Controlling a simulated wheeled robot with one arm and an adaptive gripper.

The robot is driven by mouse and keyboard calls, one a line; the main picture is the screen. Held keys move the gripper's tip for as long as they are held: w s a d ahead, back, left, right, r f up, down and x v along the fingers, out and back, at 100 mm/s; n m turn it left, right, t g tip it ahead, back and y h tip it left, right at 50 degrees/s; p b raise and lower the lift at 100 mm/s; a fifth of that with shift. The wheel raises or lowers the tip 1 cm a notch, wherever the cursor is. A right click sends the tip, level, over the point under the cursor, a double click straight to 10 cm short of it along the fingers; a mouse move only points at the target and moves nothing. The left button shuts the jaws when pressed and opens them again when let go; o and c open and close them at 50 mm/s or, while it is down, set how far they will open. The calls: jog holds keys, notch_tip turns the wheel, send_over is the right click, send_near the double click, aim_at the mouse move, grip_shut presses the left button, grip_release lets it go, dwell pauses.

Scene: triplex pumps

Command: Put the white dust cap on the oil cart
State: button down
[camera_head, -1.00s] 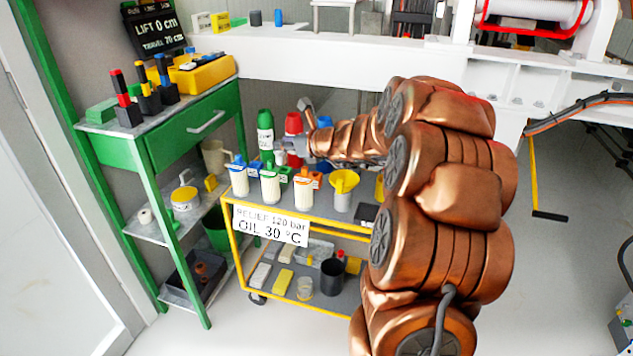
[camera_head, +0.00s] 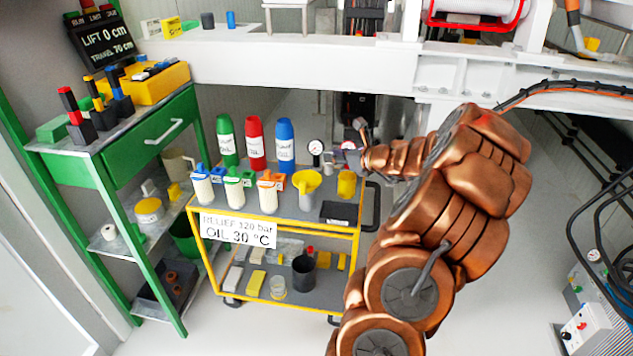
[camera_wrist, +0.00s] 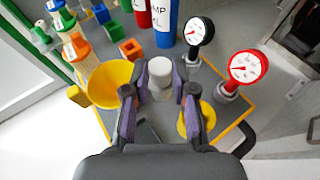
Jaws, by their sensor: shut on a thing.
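The white dust cap (camera_wrist: 160,72) shows between the fingertips of my gripper (camera_wrist: 158,92) in the wrist view, and the fingers are shut on it. The oil cart (camera_head: 288,212) has a grey top and yellow frame. In the head view my gripper (camera_head: 340,158) is over the back right part of the cart top, by the gauges; the cap is hard to make out there. In the wrist view the cart top (camera_wrist: 233,112) lies below the cap. I cannot tell whether the cap touches it.
A black-rimmed gauge (camera_wrist: 199,31) and a red-rimmed gauge (camera_wrist: 244,67) stand behind. Green, red and blue bottles (camera_head: 285,145) line the cart's back left.

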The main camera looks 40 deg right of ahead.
notch_tip(320, 180, down, 8)
jog(key=shift+f+b, duration=0.15)
jog(key=shift+b, duration=0.7)
jog(key=w, duration=0.4)
jog(key=shift+w+a+f+b, duration=0.1)
jog(key=shift+b, duration=0.3)
jog(key=shift+f, duration=0.45)
jog(key=shift+f, duration=0.15)
jog(key=c, duration=1.2)
grip_release()
jog(key=shift+s+r, duration=0.25)
jog(key=shift+s, duration=0.05)
jog(key=p+v, duration=0.1)
jog(key=v, duration=1)
jog(key=shift+s+p, duration=0.25)
jog(key=shift+p, duration=0.1)
